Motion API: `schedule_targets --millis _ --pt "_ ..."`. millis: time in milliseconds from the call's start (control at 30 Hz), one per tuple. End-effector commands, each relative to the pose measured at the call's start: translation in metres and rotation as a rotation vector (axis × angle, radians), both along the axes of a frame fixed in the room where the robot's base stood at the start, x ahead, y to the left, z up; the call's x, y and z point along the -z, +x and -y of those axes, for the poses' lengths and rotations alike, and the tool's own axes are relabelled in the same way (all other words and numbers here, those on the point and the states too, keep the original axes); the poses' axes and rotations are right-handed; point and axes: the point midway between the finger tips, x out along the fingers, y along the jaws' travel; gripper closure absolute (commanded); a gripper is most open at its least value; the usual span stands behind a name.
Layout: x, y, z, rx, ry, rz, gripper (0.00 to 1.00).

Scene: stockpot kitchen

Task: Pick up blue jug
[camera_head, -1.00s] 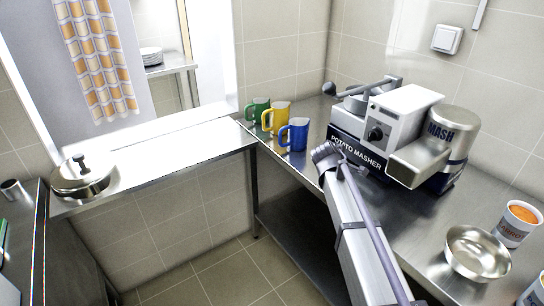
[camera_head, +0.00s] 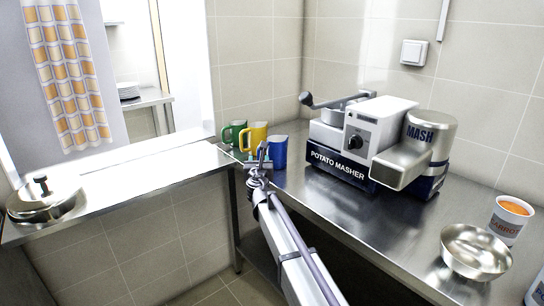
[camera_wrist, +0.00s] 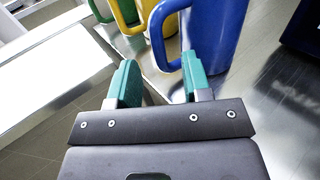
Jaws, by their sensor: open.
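The blue jug (camera_head: 278,152) stands upright on the steel counter, the nearest of three jugs in a row. In the wrist view the blue jug (camera_wrist: 215,35) is large, just beyond my gripper, with its handle toward the left. My gripper (camera_head: 262,152) is in front of the jug in the head view. In the wrist view my gripper (camera_wrist: 158,82) has two green-tipped fingers apart with nothing between them. The lower part of the handle shows just beyond and between the fingertips; contact cannot be told.
A yellow jug (camera_head: 254,134) and a green jug (camera_head: 232,133) stand behind and left of the blue one. The potato masher (camera_head: 372,140) stands to the right. A metal bowl (camera_head: 475,252) and a carrot cup (camera_head: 510,218) are at right. The counter before the masher (camera_head: 340,208) is clear.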

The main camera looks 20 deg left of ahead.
Motion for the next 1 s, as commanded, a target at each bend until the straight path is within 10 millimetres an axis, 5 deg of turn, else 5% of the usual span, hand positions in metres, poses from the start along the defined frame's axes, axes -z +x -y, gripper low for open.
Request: schedule_targets --millis 233,467,933,1000 --pt "0.001 0.043 -0.018 0.001 0.001 0.000 0.56" --pt "0.001 0.045 -0.018 0.001 0.001 0.000 0.56" --pt "0.001 0.045 -0.018 0.001 0.001 0.000 1.00" --pt "0.001 0.045 -0.018 0.001 0.001 0.000 1.00"
